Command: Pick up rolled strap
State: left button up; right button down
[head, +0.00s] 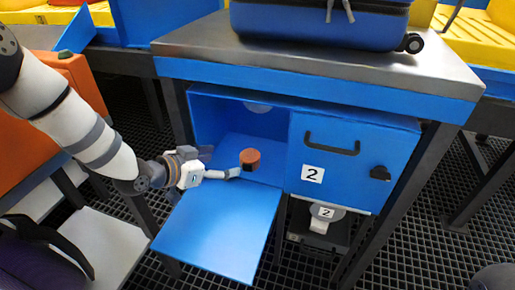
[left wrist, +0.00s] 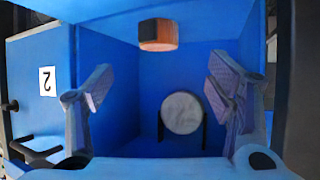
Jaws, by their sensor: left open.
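The rolled strap (head: 250,158), a small orange-brown roll with a dark side, sits on the floor of the open blue compartment, near its front. In the left wrist view the strap (left wrist: 158,34) shows at the top middle, beyond the fingertips and apart from them. My left gripper (head: 233,173) reaches in from the left, just over the lowered door panel, with its tips close to the strap's left side. In the left wrist view its two fingers (left wrist: 160,90) are spread wide with nothing between them. My right gripper does not show.
The lowered blue door panel (head: 222,232) lies below my gripper. A closed blue door (head: 340,165) marked 2 with a black handle stands to the right. A pale round disc (left wrist: 182,113) is on the compartment's back wall. A blue suitcase (head: 320,22) rests on the metal top above.

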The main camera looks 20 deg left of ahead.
aim_at(246, 158)
pick_arm(q)
jog(key=b+x, duration=0.4)
jog(key=x, duration=0.7)
jog(key=shift+d+f, duration=0.15)
jog(key=shift+d, duration=0.05)
jog(key=shift+w, duration=0.15)
jog(key=shift+c, duration=0.3)
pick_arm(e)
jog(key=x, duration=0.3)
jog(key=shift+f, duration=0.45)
pick_arm(q)
jog(key=c, duration=1.2)
